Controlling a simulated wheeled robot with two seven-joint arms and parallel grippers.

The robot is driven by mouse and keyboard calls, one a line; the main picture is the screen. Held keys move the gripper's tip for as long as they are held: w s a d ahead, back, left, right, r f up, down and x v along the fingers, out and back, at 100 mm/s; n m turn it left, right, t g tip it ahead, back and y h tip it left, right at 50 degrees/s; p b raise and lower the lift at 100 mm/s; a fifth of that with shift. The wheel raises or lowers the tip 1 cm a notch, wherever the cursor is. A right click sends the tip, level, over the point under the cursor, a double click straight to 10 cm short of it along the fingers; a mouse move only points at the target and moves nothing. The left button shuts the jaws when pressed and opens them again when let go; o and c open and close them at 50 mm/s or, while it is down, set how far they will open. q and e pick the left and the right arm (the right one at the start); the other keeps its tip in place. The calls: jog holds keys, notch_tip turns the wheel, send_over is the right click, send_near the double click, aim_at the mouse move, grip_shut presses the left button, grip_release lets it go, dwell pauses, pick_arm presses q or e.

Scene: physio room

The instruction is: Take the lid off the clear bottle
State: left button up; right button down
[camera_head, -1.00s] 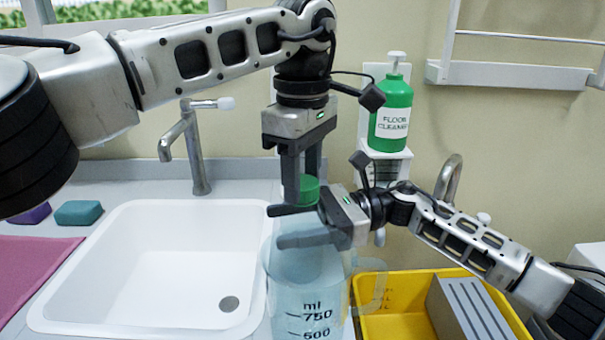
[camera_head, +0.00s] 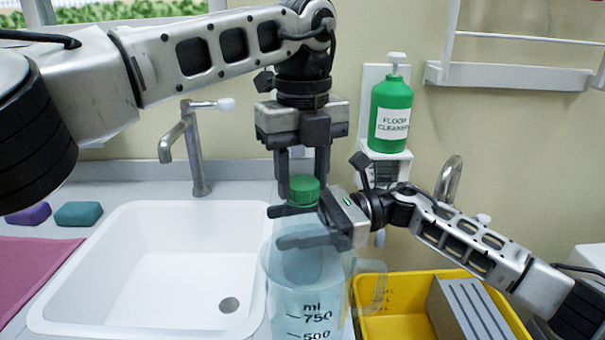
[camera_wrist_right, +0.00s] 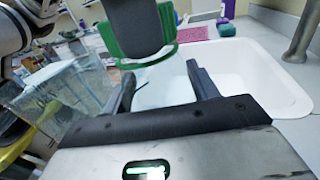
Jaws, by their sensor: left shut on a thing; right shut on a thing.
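The green lid (camera_head: 304,190) is between the fingertips of my left gripper (camera_head: 303,181), which points straight down and is shut on it. The lid's green rim (camera_wrist_right: 152,60) also shows in the right wrist view, just beyond my right gripper's fingers. My right gripper (camera_head: 292,226) comes in from the right just below the lid, its fingers level and apart around the clear bottle. The bottle is so transparent that its outline is hard to make out. I cannot tell whether the lid is still seated on it.
A clear measuring jug (camera_head: 310,285) stands directly below my right gripper. A yellow tub (camera_head: 395,325) with a grey slotted piece is to its right. The white sink (camera_head: 150,270) and tap (camera_head: 190,150) are left. A green floor cleaner bottle (camera_head: 390,115) is on the wall behind.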

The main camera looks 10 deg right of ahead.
aim_at(302, 182)
pick_arm(q)
jog(key=n, duration=0.8)
jog(key=shift+n, duration=0.3)
jog(key=shift+r, duration=0.2)
jog(key=shift+r, duration=0.95)
jog(key=shift+r, duration=2)
pick_arm(e)
jog(key=shift+c, duration=1.8)
grip_release()
